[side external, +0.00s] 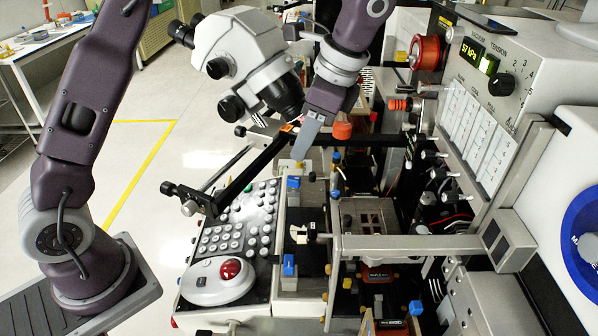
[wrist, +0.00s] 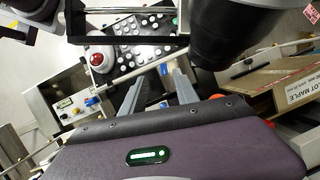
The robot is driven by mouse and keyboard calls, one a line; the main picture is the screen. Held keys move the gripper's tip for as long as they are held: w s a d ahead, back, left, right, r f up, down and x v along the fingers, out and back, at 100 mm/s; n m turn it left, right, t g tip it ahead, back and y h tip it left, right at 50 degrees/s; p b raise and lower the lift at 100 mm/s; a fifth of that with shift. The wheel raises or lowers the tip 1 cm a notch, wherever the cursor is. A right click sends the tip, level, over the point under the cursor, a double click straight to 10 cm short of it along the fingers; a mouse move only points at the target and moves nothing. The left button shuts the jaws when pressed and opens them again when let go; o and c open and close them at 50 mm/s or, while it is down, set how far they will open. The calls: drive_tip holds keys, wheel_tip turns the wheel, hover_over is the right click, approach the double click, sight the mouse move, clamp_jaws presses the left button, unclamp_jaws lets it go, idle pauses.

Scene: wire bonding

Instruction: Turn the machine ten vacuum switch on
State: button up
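A row of black toggle levers with pale tips (side external: 432,155) sticks out from the front of the machine on the right in the side external view. I cannot read which one is the machine ten vacuum switch. Above them a grey panel (side external: 520,85) carries a lit display (side external: 472,51) near the word VACUUM. My gripper (side external: 304,148) points down, left of the levers and apart from them, beside the microscope. In the wrist view my gripper (wrist: 158,77) has its two fingers apart with nothing between them. The levers are not clear in that view.
A microscope (side external: 243,55) stands close by my gripper. Below are a keypad (side external: 238,225) and a trackball (side external: 225,281). A metal bracket arm (side external: 410,244) crosses in front of the machine. Red knobs (side external: 425,52) and an orange-tipped rod (side external: 398,105) stick out near the panel.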

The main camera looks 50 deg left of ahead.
sight(296, 178)
drive_tip(key=shift+m+g, duration=0.3)
drive_tip(key=f, duration=0.3)
drive_tip(key=a+f, duration=0.1)
drive_tip(key=f, duration=0.5)
drive_tip(key=shift+w+a, duration=0.15)
drive_tip(key=shift+a, duration=0.25)
clamp_jaws()
